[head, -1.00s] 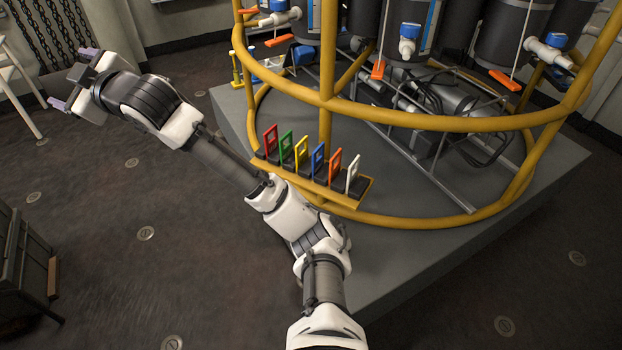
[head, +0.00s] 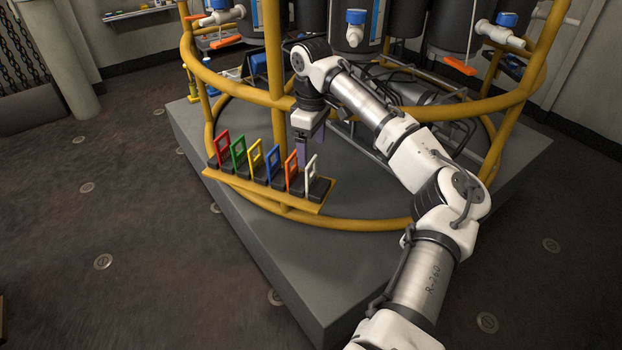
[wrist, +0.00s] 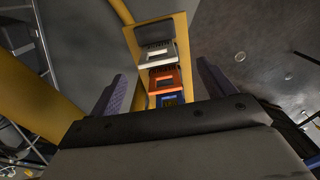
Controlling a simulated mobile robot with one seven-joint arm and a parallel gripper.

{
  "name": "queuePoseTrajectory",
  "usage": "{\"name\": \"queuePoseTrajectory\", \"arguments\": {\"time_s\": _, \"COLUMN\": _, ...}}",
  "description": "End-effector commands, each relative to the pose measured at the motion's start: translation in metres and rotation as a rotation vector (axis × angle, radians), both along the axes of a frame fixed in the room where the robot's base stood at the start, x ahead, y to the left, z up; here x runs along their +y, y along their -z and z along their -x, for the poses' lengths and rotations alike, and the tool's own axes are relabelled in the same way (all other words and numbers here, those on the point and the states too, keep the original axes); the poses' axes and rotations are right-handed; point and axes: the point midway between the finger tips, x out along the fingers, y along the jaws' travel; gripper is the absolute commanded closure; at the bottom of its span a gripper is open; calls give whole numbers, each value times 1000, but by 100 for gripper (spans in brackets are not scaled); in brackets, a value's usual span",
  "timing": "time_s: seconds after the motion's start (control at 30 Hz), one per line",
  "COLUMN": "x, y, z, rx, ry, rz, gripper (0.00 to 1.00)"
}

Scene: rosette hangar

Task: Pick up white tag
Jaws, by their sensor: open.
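The white tag (head: 311,173) stands upright at the right end of a row of coloured tags on a yellow rack (head: 262,193). My gripper (head: 311,150) is open, pointing down just behind and above the white tag in the head view, with its purple fingers apart. In the wrist view the white tag (wrist: 156,57) shows beyond the gap between the fingers (wrist: 160,92), with the orange tag (wrist: 165,78) and blue tag (wrist: 170,98) nearer. I cannot tell that the fingers touch any tag.
Red (head: 222,148), green (head: 239,156) and yellow (head: 256,158) tags stand farther left on the rack. A yellow tubular ring frame (head: 420,107) surrounds dark cylinders and hoses behind it. The grey platform (head: 345,252) lies below.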

Motion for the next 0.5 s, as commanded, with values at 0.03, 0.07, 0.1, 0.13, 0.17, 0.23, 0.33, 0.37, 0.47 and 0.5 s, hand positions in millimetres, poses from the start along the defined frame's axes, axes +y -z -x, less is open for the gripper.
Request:
{"name": "queuePoseTrajectory", "arguments": {"time_s": 0.03, "x": 0, "y": 9, "z": 0, "rx": 0, "ry": 0, "rz": 1, "gripper": 18}}
{"name": "queuePoseTrajectory", "arguments": {"time_s": 0.07, "x": 0, "y": 13, "z": 0, "rx": 0, "ry": 0, "rz": 0, "gripper": 18}}
{"name": "queuePoseTrajectory", "arguments": {"time_s": 0.1, "x": 0, "y": 18, "z": 0, "rx": 0, "ry": 0, "rz": 1, "gripper": 18}}
{"name": "queuePoseTrajectory", "arguments": {"time_s": 0.13, "x": 0, "y": 21, "z": 0, "rx": -1, "ry": 0, "rz": 1, "gripper": 18}}
{"name": "queuePoseTrajectory", "arguments": {"time_s": 0.17, "x": 0, "y": 23, "z": 0, "rx": -1, "ry": 0, "rz": 0, "gripper": 18}}
{"name": "queuePoseTrajectory", "arguments": {"time_s": 0.23, "x": 0, "y": 26, "z": -1, "rx": -2, "ry": 0, "rz": 0, "gripper": 18}}
{"name": "queuePoseTrajectory", "arguments": {"time_s": 0.33, "x": 0, "y": 34, "z": -1, "rx": -1, "ry": 0, "rz": 1, "gripper": 18}}
{"name": "queuePoseTrajectory", "arguments": {"time_s": 0.37, "x": 0, "y": 38, "z": -2, "rx": -2, "ry": 0, "rz": 1, "gripper": 18}}
{"name": "queuePoseTrajectory", "arguments": {"time_s": 0.47, "x": 0, "y": 54, "z": -4, "rx": 0, "ry": 0, "rz": 2, "gripper": 18}}
{"name": "queuePoseTrajectory", "arguments": {"time_s": 0.5, "x": 0, "y": 60, "z": -5, "rx": -1, "ry": 0, "rz": 2, "gripper": 18}}
